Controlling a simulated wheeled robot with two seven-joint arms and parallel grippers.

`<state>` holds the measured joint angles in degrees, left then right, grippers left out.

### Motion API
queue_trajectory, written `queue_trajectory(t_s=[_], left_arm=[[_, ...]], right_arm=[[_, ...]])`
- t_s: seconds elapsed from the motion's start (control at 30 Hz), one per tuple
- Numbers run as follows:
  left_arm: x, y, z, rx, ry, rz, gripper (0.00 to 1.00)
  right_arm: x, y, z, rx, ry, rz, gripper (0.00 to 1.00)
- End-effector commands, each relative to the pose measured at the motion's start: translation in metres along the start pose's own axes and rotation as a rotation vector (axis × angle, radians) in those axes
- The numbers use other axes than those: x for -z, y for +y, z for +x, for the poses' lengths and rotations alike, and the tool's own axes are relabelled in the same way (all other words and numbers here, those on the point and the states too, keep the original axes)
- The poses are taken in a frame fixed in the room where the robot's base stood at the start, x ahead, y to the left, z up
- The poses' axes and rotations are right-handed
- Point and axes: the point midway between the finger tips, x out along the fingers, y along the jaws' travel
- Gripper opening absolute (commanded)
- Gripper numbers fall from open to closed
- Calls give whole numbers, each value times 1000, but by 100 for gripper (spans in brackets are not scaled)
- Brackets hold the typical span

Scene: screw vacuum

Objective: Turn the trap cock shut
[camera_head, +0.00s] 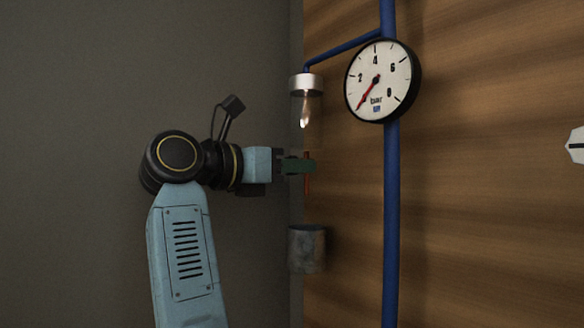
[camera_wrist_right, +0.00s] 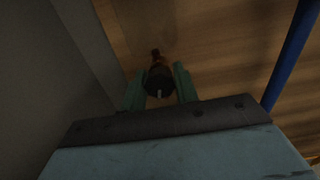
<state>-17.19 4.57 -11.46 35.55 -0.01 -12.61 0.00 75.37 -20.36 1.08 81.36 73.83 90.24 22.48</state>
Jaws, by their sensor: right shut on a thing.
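The trap cock shows in the right wrist view as a dark round knob (camera_wrist_right: 158,84) with a pale mark on its face and a copper-brown stem (camera_wrist_right: 155,56) behind it. My right gripper (camera_wrist_right: 159,88) has its green fingers on either side of the knob and is shut on it. In the head view my right gripper (camera_head: 301,166) reaches in from the left and hides the knob. An upright copper piece (camera_head: 307,184) shows at its fingertips. The glass trap (camera_head: 306,106) with a silver cap hangs above the gripper. My left gripper is not in view.
A grey metal cup (camera_head: 307,249) sits below the gripper. A dial gauge (camera_head: 377,82) marked bar, its red needle pointing lower left, is mounted by a vertical blue pipe (camera_head: 391,215) to the right. A white object (camera_head: 576,146) is cut off at the right edge.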

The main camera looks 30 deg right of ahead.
Motion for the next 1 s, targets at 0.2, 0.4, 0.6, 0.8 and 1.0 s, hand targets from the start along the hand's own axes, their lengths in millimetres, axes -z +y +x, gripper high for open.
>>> queue_trajectory(t_s=[0.2, 0.4, 0.6, 0.8, 1.0], left_arm=[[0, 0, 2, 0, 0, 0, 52], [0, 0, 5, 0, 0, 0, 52], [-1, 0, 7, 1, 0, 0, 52], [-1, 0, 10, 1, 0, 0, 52], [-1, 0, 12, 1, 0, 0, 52]], right_arm=[[0, 0, 0, -1, 1, 198, 7], [0, 0, 0, -2, 0, 389, 7], [0, 0, 0, 0, 0, 579, 7], [0, 0, 0, -1, -1, 767, 7], [-1, 0, 0, -1, -1, 938, 7]])
